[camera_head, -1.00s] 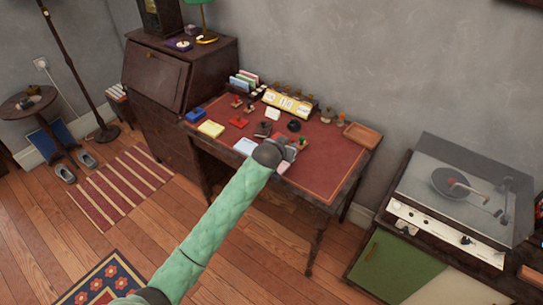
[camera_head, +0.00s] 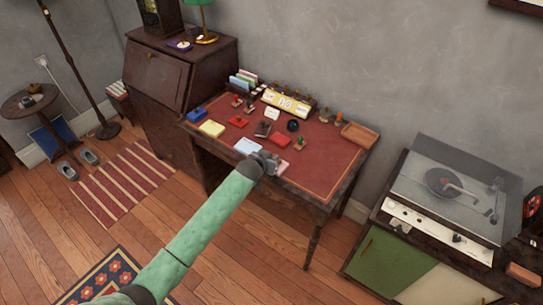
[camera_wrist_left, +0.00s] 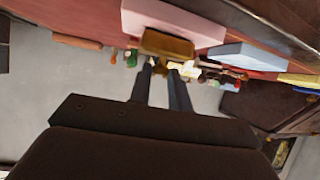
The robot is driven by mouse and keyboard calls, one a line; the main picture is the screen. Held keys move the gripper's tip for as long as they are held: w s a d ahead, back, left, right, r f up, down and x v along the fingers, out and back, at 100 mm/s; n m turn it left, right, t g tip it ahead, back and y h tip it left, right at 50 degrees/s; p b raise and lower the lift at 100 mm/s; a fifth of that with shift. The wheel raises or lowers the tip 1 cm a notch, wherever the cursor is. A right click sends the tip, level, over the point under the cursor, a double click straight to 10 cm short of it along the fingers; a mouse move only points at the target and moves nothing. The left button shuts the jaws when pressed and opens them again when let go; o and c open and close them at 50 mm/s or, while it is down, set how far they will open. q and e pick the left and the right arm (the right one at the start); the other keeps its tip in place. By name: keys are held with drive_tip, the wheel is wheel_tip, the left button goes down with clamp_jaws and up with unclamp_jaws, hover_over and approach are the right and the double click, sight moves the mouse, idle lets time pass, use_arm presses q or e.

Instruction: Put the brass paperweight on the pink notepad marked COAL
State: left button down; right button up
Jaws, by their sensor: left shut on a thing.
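My left gripper (camera_head: 270,162) is at the front edge of the desk, shut on the brass paperweight. In the left wrist view the brass paperweight (camera_wrist_left: 167,44) is a small golden-brown block between the fingertips (camera_wrist_left: 163,66). The pink notepad (camera_wrist_left: 172,18) is right beside it in that view; I cannot tell whether they touch. In the head view the pink notepad (camera_head: 283,164) is mostly hidden behind the gripper. No marking on it is readable. My right gripper is in neither current view.
A pale blue notepad (camera_head: 247,147) lies just left of the gripper, and a yellow notepad (camera_head: 211,129) lies further left. Red and black items and a yellow calendar (camera_head: 287,103) stand behind. A wooden tray (camera_head: 360,135) is at the back right. The right front of the desk is clear.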

use_arm(q)
drive_tip(key=shift+f, duration=0.1)
drive_tip(key=c, duration=1.3)
unclamp_jaws()
